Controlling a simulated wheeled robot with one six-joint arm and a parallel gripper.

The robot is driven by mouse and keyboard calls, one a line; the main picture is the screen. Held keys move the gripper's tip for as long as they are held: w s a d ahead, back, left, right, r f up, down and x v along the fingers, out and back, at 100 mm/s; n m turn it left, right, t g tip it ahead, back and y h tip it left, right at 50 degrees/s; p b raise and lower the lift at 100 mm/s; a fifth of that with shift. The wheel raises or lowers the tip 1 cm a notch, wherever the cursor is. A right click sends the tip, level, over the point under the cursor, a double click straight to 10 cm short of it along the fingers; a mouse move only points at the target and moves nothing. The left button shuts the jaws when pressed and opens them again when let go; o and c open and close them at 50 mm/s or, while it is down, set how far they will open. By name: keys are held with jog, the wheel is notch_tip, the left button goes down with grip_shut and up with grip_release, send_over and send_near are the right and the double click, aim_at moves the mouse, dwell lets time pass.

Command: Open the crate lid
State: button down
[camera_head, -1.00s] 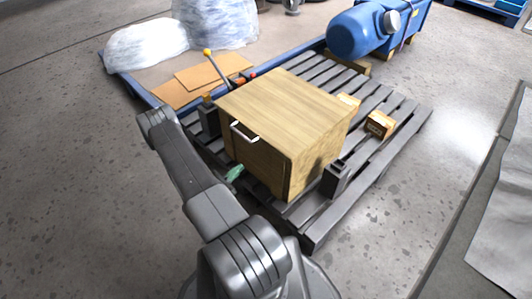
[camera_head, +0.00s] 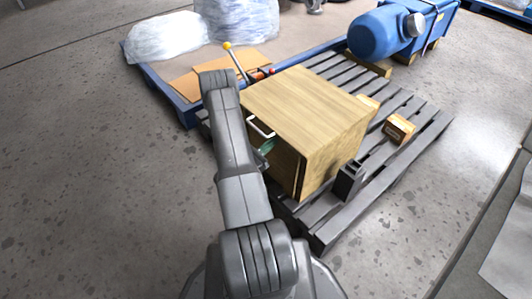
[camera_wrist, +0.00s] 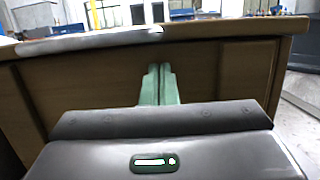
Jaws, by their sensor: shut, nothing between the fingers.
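The wooden crate (camera_head: 335,150) stands on a dark slatted pallet, its lid (camera_head: 310,103) lying flat and closed. A pale bar handle (camera_head: 260,126) is on the upper front edge; in the wrist view a long grey bar (camera_wrist: 90,41), likely this handle, crosses the upper left. My gripper (camera_head: 268,146) is just below the handle in the head view, partly hidden by my arm. In the wrist view the green fingers of my gripper (camera_wrist: 159,70) are together and empty, pointing at the crate's front wall (camera_wrist: 85,82) below the lid edge. I cannot tell whether they touch it.
The pallet (camera_head: 325,230) has a dark corner block (camera_head: 347,181) at the crate's front right and a small box (camera_head: 399,128) to the right. A lever with a yellow knob (camera_head: 227,46) stands behind left. A blue motor (camera_head: 375,37) is behind. The floor at left is clear.

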jog(key=shift+r, duration=0.8)
